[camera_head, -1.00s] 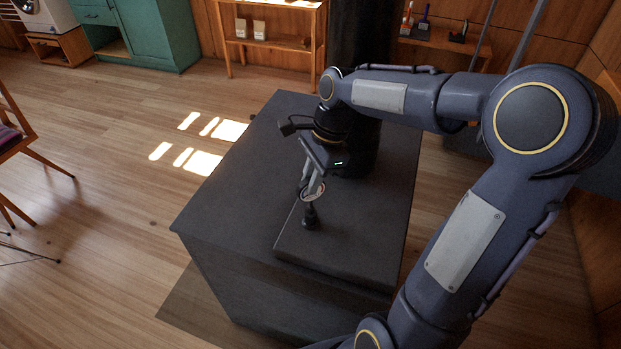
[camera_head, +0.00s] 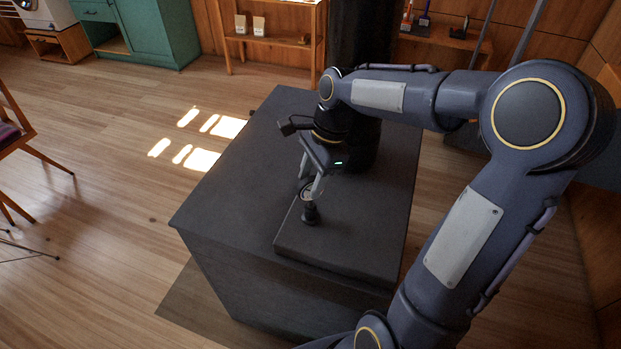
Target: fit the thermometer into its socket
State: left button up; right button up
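The thermometer has a small round, pale-rimmed dial (camera_head: 307,191). It stands at the dark socket (camera_head: 310,214) on the low raised slab of the dark block, with its dial just above the socket. Its stem is too small and dark to make out, so the depth of its seating cannot be told. My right gripper (camera_head: 311,182) points down over the dial from above. Its fingers are apart, one to the left and one to the right, close by the dial. My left gripper is out of view.
The dark block (camera_head: 230,190) has free room on its left part, and the raised slab (camera_head: 345,245) is clear around the socket. A dark upright column (camera_head: 355,60) stands behind. A shelf (camera_head: 270,40) and teal cabinet (camera_head: 155,35) are farther back.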

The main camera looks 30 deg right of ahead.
jog(key=shift+r, duration=0.1)
jog(key=v, duration=0.7)
jog(key=shift+s+a, duration=0.2)
jog(key=shift+s, duration=0.05)
jog(key=shift+r, duration=0.35)
jog(key=shift+s, duration=0.2)
jog(key=s+a+f+n+t, duration=0.2)
jog(key=s+a+n, duration=0.1)
jog(key=s+n, duration=0.5)
jog(key=s+a+f+n+t, duration=0.3)
jog(key=s+n, duration=0.5)
jog(key=n, duration=0.1)
jog(key=shift+s+a, duration=0.2)
jog(key=shift+a, duration=0.05)
